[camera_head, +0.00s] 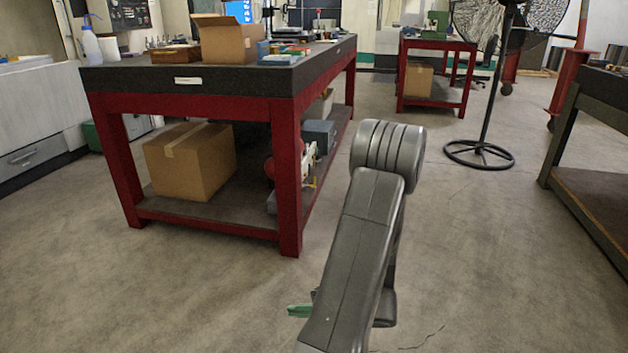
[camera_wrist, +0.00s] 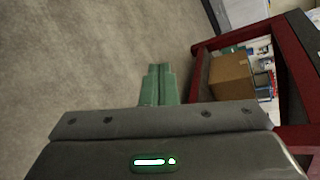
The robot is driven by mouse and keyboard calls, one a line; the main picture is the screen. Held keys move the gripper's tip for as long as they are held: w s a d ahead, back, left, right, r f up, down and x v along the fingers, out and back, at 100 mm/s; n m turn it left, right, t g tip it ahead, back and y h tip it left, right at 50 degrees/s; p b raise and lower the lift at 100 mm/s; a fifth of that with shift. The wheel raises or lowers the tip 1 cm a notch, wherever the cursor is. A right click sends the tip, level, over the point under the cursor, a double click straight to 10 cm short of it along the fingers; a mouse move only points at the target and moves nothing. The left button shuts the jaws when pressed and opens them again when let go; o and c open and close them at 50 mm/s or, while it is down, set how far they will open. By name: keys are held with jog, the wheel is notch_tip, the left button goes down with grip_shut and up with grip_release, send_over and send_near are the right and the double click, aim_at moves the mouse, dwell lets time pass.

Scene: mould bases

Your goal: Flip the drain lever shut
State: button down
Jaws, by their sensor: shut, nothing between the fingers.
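I cannot make out a drain lever in either view. My gripper (camera_wrist: 159,74) shows in the wrist view with its green fingers together and nothing between them. It points over bare floor beside a red table frame. In the head view a green part of my gripper (camera_head: 299,310) shows low in the middle, mostly hidden behind my grey arm. It is apart from the tables.
A red-legged workbench (camera_head: 289,180) stands at left, with a cardboard box (camera_head: 190,160) on its lower shelf. A smaller red table (camera_head: 436,44) and a fan (camera_head: 480,150) are behind. Another bench (camera_head: 560,140) is at right. Bare floor (camera_head: 470,250) lies between them.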

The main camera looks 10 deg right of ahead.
jog(key=w+d+f+m+t+h+p, duration=0.1)
jog(key=w+d+f+t, duration=0.2)
jog(key=d, duration=0.4)
jog(key=w+d+f+m+t+h+p, duration=0.1)
jog(key=d+f+m+t, duration=0.1)
jog(key=d+f+t, duration=0.35)
jog(key=s+d+f+m+t+h, duration=0.1)
jog(key=s+d+f+h, duration=0.1)
jog(key=d, duration=0.5)
jog(key=s+d+f+m+t+h+p, duration=0.1)
jog(key=s+d+f+t+h, duration=0.1)
jog(key=d+f+h, duration=0.3)
jog(key=d+f, duration=0.1)
jog(key=d, duration=0.2)
jog(key=shift+f+m, duration=0.15)
jog(key=shift+m, duration=0.15)
jog(key=shift+a+t, duration=0.15)
jog(key=shift+t, duration=0.1)
